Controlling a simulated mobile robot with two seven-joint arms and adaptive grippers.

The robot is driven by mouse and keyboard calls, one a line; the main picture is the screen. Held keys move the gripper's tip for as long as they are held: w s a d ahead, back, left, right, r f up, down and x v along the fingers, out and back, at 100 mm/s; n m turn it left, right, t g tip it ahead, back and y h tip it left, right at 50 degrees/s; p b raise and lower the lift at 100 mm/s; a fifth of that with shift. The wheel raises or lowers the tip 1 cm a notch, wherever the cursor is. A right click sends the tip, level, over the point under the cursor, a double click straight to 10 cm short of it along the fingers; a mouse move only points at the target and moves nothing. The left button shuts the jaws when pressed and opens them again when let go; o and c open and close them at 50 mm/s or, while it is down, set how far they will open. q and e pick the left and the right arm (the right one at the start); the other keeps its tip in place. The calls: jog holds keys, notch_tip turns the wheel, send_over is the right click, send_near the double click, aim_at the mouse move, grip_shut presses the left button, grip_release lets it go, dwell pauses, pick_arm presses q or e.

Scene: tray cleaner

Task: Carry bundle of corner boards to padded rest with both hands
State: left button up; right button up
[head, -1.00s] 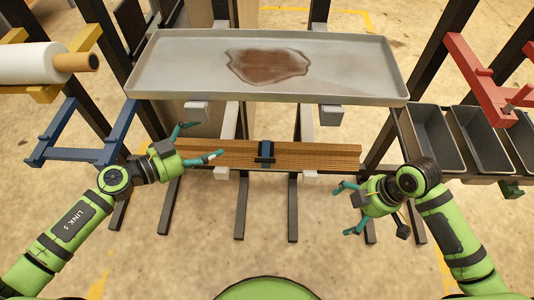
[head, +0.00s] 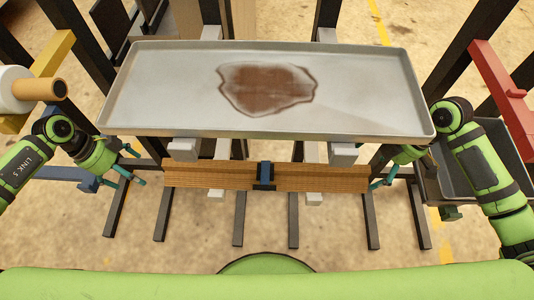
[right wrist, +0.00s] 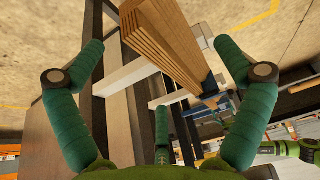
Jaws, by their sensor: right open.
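The bundle of corner boards (head: 210,175), brown and long with a blue band (head: 265,173) at its middle, lies level on pale support arms below the tray's front edge. My left gripper (head: 138,165) is just off its left end, fingers spread and empty. My right gripper (head: 378,183) is by its right end, partly hidden by the tray and my arm. In the right wrist view, my open fingers (right wrist: 159,48) stand either side of the bundle's end (right wrist: 172,45), with gaps on both sides. I cannot tell which support is the padded rest.
A grey tray (head: 160,105) with a brown stain sits directly above the bundle. A blue bracket (head: 85,180) and a white roll (head: 12,88) are at left. A red bracket (head: 500,90) and dark bins (head: 452,180) are at right. Dark rack legs stand below.

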aim_at(173, 173)
jog(key=shift+w, duration=0.45)
jog(key=shift+s+r, duration=0.1)
jog(key=shift+s, duration=0.25)
jog(key=shift+w+a+f, duration=0.1)
jog(key=shift+a+f, duration=0.05)
jog(key=shift+f, duration=0.15)
pick_arm(q)
jog(key=d, duration=1.1)
jog(key=shift+d, duration=0.35)
pick_arm(e)
jog(key=x, duration=0.4)
jog(key=shift+a+f, duration=0.1)
jog(key=shift+f, duration=0.3)
pick_arm(q)
jog(key=shift+s+d+f, duration=0.1)
jog(key=shift+d, duration=0.25)
pick_arm(e)
jog(key=shift+a+f, duration=0.15)
jog(key=shift+f, duration=0.15)
pick_arm(q)
jog(key=shift+f, duration=0.45)
pick_arm(e)
jog(key=shift+a+f, duration=0.2)
jog(key=shift+f, duration=0.3)
pick_arm(q)
jog(key=shift+d, duration=0.1)
jog(key=c, duration=1.6)
pick_arm(e)
jog(key=c, duration=1.6)
